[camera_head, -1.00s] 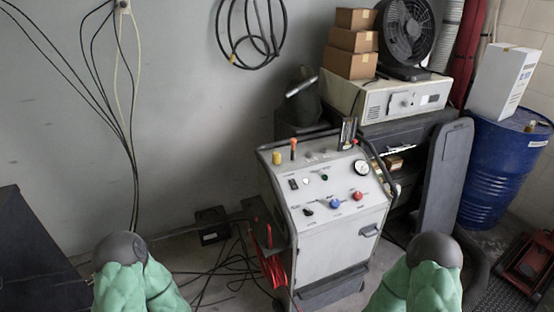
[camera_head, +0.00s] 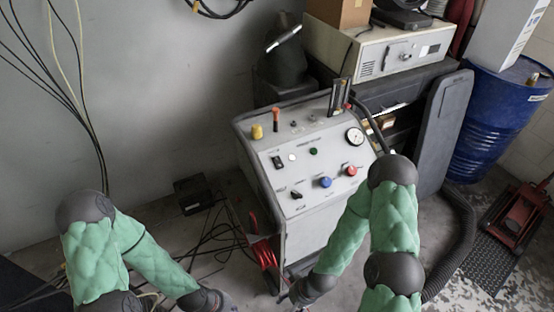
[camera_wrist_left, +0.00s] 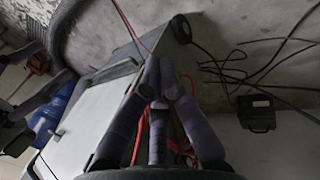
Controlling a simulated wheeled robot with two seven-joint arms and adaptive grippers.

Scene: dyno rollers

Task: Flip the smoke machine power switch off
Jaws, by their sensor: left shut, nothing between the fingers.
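The smoke machine (camera_head: 325,225) is a pale cabinet with a sloped control panel, upright at the middle of the head view. A small black rocker switch (camera_head: 278,162) sits at the panel's left; I cannot read its position. A black knob (camera_head: 296,194) lies below it, with a blue knob (camera_head: 325,182) and a red knob (camera_head: 350,170) to the right. My left gripper (camera_wrist_left: 160,65) is shut and empty in the left wrist view, low beside the cabinet, near red cables. In the head view its arm reaches the bottom edge.
Red cable (camera_head: 264,252) hangs at the cabinet's left side, and black cables lie on the floor. A small black box (camera_head: 193,195) stands by the wall. A blue drum (camera_head: 497,120) and a red jack (camera_head: 517,215) are at the right.

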